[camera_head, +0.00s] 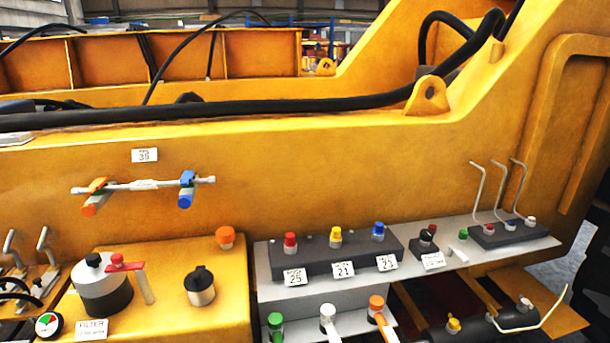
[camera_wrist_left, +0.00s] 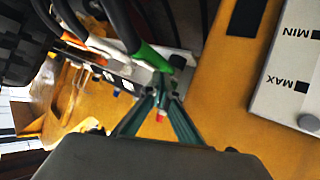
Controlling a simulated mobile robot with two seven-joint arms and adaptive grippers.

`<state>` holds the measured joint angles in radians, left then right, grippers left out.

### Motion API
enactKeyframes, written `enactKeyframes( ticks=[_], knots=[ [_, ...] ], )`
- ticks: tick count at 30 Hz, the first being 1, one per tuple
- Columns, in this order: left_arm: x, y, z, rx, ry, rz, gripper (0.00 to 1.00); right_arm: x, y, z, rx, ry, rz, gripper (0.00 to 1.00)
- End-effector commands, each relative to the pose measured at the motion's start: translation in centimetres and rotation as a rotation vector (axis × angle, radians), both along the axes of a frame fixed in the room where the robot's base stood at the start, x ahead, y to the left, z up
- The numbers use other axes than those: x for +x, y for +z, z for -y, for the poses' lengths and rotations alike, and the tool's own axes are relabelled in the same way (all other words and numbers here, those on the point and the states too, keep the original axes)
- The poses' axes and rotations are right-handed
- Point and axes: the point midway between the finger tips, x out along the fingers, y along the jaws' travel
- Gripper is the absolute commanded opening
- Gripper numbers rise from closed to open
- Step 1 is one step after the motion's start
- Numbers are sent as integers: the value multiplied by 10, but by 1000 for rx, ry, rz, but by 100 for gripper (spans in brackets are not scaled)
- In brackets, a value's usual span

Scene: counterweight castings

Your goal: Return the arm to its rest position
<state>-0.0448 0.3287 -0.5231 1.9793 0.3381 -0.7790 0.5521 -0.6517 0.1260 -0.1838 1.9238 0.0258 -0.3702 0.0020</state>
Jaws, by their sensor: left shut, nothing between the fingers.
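My left gripper (camera_wrist_left: 162,97) shows only in the left wrist view. Its two green fingers meet at the tips, shut with nothing held. A small red-tipped part (camera_wrist_left: 161,115) shows in the gap behind the tips; I cannot tell its distance. Neither arm shows in the head view, and my right gripper is in no view.
Black, orange and green-ended hoses (camera_wrist_left: 146,55) pass close by the fingers. A MIN/MAX panel (camera_wrist_left: 285,85) is at right. The head view shows a yellow frame (camera_head: 330,150), a valve bar (camera_head: 145,185), a grey valve shelf (camera_head: 265,275) and a filter canister (camera_head: 100,290).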

Motion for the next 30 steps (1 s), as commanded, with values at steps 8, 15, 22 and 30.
enactKeyframes(
  ticks=[8,15,22,30],
  knots=[
    [-84,-93,-60,138,87,-10,0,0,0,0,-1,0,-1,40],
    [-159,-145,-110,296,121,-31,0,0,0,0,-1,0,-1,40],
    [-180,-156,-123,346,122,-35,0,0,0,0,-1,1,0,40],
    [-180,-156,-123,345,121,-35,0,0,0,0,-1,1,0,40]
  ],
)
